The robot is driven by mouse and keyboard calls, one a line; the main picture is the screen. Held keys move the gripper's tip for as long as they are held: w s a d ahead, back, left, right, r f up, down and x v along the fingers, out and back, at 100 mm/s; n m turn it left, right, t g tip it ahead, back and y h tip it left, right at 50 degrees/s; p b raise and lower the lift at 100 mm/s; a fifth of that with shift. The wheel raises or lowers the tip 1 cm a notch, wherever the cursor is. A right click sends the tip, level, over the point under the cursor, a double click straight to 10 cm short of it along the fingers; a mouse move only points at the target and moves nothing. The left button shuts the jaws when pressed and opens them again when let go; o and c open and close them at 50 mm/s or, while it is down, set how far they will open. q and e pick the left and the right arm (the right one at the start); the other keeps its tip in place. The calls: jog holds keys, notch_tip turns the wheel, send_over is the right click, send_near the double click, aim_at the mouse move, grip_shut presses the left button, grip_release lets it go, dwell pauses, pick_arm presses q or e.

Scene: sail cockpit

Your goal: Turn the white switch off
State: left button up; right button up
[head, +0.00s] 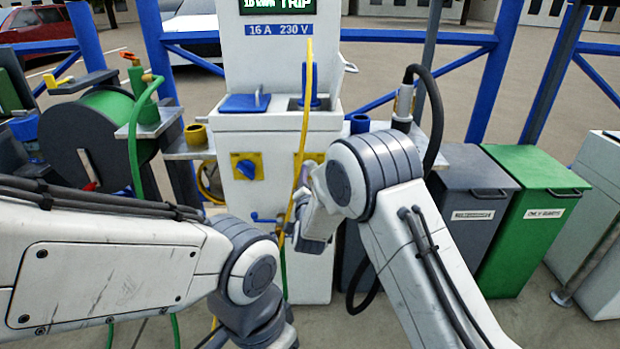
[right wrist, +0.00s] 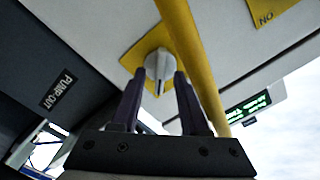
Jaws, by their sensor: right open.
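The white switch (right wrist: 158,66) is a round knob with a raised grip on a yellow plate (right wrist: 131,57), seen in the right wrist view. My right gripper (right wrist: 159,88) is open, its two dark fingers pointing at the knob, one toward each side. I cannot tell whether they touch it. In the head view my right gripper (head: 311,228) is at the front of the white pedestal (head: 225,205), mostly covered by my own arm. The white switch is hidden there. Only my left arm shows; its gripper is out of view.
A yellow cable (head: 306,100) hangs down the pedestal front and passes close to the right fingers. A blue switch (head: 246,169) on another yellow plate is to the left. A green hose reel (head: 105,120) stands left. Grey (head: 470,190) and green (head: 530,200) bins stand right.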

jog(key=shift+w, duration=0.6)
grip_shut()
